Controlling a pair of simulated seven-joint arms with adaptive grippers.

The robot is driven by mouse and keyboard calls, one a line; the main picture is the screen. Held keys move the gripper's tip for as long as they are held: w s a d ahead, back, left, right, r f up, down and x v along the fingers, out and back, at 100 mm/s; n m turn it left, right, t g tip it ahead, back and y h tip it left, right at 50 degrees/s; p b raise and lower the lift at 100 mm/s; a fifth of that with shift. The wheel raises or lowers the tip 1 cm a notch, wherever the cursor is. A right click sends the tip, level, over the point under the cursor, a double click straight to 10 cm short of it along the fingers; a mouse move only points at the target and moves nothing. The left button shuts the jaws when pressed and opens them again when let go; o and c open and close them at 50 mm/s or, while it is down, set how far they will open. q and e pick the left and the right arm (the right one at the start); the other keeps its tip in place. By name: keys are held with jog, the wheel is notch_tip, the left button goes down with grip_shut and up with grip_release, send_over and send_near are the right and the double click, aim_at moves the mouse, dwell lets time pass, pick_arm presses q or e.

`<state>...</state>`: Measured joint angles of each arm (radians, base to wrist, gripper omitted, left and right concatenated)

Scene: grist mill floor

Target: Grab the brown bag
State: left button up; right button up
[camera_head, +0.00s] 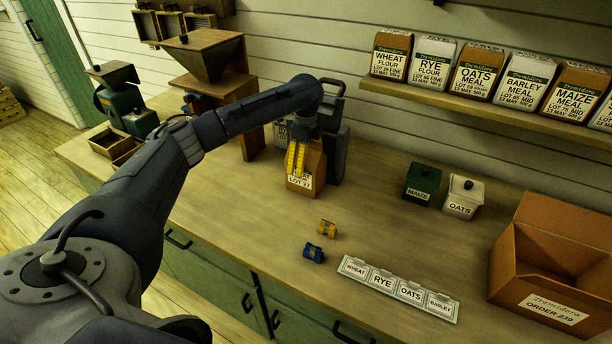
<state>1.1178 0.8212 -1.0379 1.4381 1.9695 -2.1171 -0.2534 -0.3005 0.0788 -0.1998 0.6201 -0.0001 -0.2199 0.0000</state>
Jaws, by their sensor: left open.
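A brown bag (314,166) with a white label stands on the counter, against a dark grey device. The label's lower line reads LOT 27; its upper part is hidden. My left gripper (296,160), with yellow fingers, points down over the bag's front and covers part of it. Its jaws are open. Whether the fingers touch the bag or straddle it, I cannot tell. My right gripper is out of view.
The dark grey device (338,150) stands close behind the bag. Flour bags fill the wall shelf (480,117).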

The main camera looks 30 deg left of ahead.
pick_arm(q)
jog(key=shift+c, duration=0.6)
jog(key=c, duration=1.5)
jog(key=shift+r, duration=0.1)
